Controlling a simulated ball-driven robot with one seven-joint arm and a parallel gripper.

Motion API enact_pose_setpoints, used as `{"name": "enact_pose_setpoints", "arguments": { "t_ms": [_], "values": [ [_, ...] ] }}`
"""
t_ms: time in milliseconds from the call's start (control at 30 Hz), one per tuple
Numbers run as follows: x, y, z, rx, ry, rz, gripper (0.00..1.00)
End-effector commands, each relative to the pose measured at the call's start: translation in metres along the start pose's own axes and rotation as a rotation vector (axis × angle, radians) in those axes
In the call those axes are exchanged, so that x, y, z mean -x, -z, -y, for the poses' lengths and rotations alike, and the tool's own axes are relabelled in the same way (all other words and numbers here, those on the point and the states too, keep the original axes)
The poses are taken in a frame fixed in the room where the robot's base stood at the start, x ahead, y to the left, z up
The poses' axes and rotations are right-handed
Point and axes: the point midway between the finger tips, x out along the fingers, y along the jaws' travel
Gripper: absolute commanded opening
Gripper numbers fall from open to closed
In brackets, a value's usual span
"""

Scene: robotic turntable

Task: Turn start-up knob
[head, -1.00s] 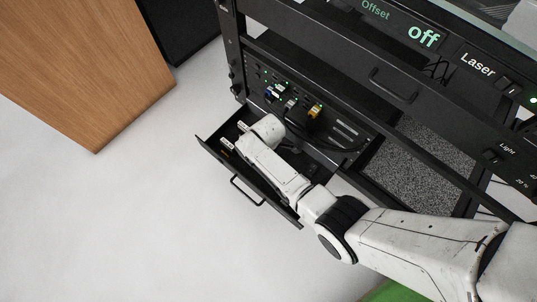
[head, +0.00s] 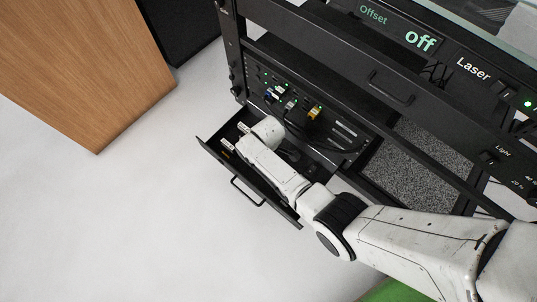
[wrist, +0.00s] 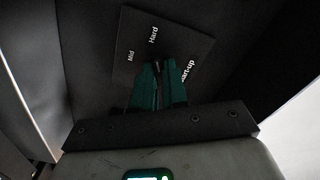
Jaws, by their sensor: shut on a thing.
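My gripper (wrist: 158,75) shows in the wrist view with its two teal fingers close together. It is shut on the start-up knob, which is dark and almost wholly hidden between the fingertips. The knob's label plate (wrist: 190,38) is a dark square with the words "Mid", "Hard" and a partly covered "Start-up". The fingers cover the plate's lower middle, and "Start-up" lies just right of them. In the head view my arm reaches down into the open black drawer (head: 214,151); the knob and the fingers' grip cannot be made out there.
The black rack (head: 300,62) stands above and behind the drawer, with a panel of plugged cables (head: 312,113) close to my wrist. The drawer's handle (head: 247,192) sticks out in front. A wooden cabinet (head: 85,60) stands at the left. The pale floor between is clear.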

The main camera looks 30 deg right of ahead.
Motion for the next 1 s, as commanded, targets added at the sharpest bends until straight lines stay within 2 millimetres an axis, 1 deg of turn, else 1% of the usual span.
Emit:
{"name": "enact_pose_setpoints", "arguments": {
  "t_ms": [33,67,300,533,667,767,1000],
  "values": [
    [-0.001,-0.001,0.0,-0.003,0.002,0.001,0.0],
    [-0.001,-0.001,0.0,-0.003,0.002,0.001,0.16],
    [0.0,0.0,0.0,-0.002,0.001,0.0,0.38],
    [0.001,0.0,0.0,-0.001,0.0,0.0,0.38],
    [0.011,0.0,0.0,-0.001,-0.001,-0.001,0.38],
    [0.027,0.0,0.0,-0.001,-0.001,-0.001,0.38],
    [0.074,0.0,0.0,-0.001,-0.001,-0.002,0.38]
  ]
}}
